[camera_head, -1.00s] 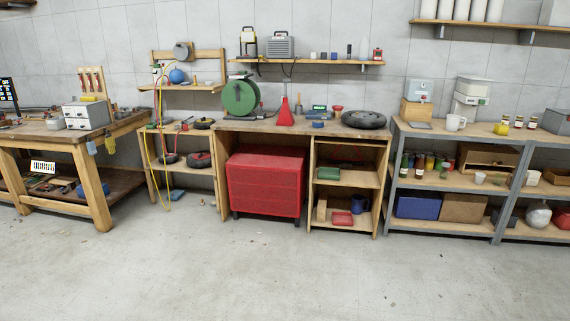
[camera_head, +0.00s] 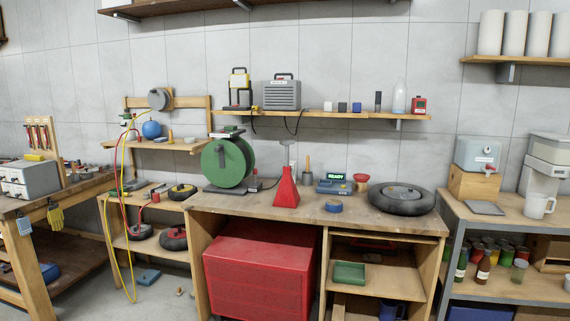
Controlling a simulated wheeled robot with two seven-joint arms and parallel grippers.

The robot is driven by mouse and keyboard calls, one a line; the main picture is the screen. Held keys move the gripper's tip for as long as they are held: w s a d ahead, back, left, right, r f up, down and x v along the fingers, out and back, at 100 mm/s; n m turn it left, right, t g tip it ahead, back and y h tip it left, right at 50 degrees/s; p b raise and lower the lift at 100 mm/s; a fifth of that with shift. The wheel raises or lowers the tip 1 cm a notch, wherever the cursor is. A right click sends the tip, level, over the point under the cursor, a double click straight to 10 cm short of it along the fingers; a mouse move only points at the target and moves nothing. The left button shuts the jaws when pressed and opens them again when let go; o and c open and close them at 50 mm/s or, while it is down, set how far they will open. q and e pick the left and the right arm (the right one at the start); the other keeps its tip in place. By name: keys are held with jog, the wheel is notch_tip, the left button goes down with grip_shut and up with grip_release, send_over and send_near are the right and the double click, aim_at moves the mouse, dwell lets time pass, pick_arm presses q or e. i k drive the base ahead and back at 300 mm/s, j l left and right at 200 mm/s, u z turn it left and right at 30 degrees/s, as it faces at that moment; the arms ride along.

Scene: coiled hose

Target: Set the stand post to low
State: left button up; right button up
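A red tapered stand (camera_head: 286,190) is upright on the wooden workbench top, near its front edge. A thin grey post (camera_head: 285,156) with a wider head rises from its top. The post's exact height setting is too small to read. Neither of my grippers is in view.
A green hose reel (camera_head: 228,162) stands left of the stand. A blue device with a green READY display (camera_head: 333,183), a blue tape roll (camera_head: 333,206) and a black tire (camera_head: 401,198) are to the right. A red cabinet (camera_head: 257,270) sits below. A shelf (camera_head: 350,116) hangs above.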

aim_at(286, 142)
jog(key=i+l, duration=0.1)
jog(key=i, duration=0.6)
jog(key=i+z, duration=0.1)
jog(key=z, duration=0.7)
jog(key=i+j+z, duration=0.3)
jog(key=j, duration=0.15)
jog(key=j+z, duration=0.3)
jog(key=j, duration=0.15)
jog(key=i+j+z, duration=0.15)
jog(key=j+z, duration=0.2)
jog(key=j, duration=0.15)
jog(key=j+z, duration=0.3)
jog(key=j, duration=0.2)
